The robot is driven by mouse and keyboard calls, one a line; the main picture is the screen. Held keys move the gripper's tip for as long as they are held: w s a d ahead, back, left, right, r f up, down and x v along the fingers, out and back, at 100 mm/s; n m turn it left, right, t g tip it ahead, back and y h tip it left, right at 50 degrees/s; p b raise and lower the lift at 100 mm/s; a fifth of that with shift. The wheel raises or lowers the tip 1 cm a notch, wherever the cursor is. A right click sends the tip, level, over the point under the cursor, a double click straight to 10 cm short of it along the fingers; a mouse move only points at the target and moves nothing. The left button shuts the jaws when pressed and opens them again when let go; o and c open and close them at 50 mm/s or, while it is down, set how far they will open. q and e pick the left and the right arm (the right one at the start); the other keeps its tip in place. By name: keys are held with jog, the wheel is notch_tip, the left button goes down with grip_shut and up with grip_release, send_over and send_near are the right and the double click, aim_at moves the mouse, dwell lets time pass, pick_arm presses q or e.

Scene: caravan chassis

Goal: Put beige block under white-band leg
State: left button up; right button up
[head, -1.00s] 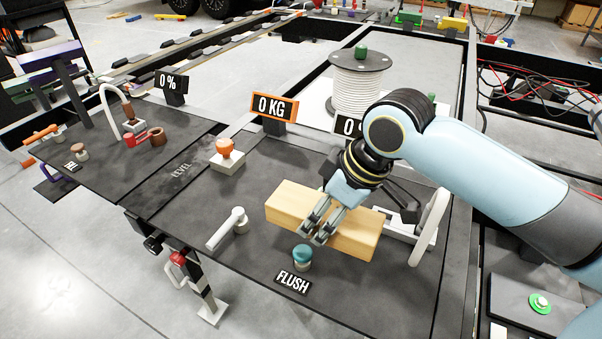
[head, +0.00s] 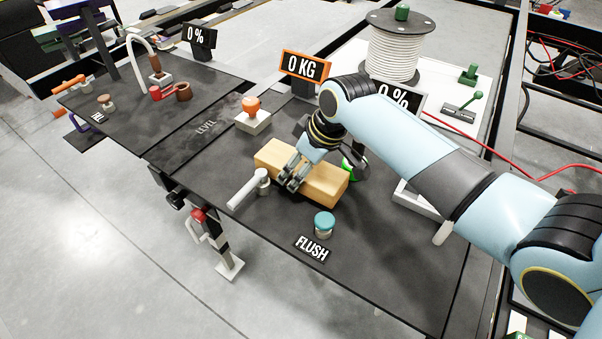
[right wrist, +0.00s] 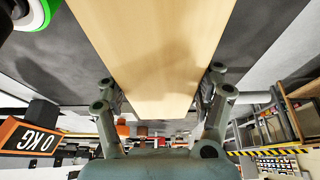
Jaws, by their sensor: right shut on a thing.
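The beige block (head: 325,187) is a long wooden bar over the dark panel, behind the grey lever and the teal FLUSH knob. My right gripper (head: 291,183) is shut on it across its width. In the right wrist view the block (right wrist: 150,45) runs between the two fingers (right wrist: 162,100). Whether it touches the panel I cannot tell. A leg (head: 217,240) with a red-topped part and a pale foot plate stands on the floor below the panel's left edge. I cannot make out a white band on it. My left gripper is not in view.
The grey lever (head: 248,190), teal knob (head: 324,222) and orange knob (head: 251,108) stand up from the panel (head: 390,260) near the block. The 0 KG sign (head: 303,67) and a cable reel (head: 396,50) are behind. The floor (head: 120,230) at left is clear.

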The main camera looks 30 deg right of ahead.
jog(key=shift+f, duration=1.15)
jog(key=o, duration=1.6)
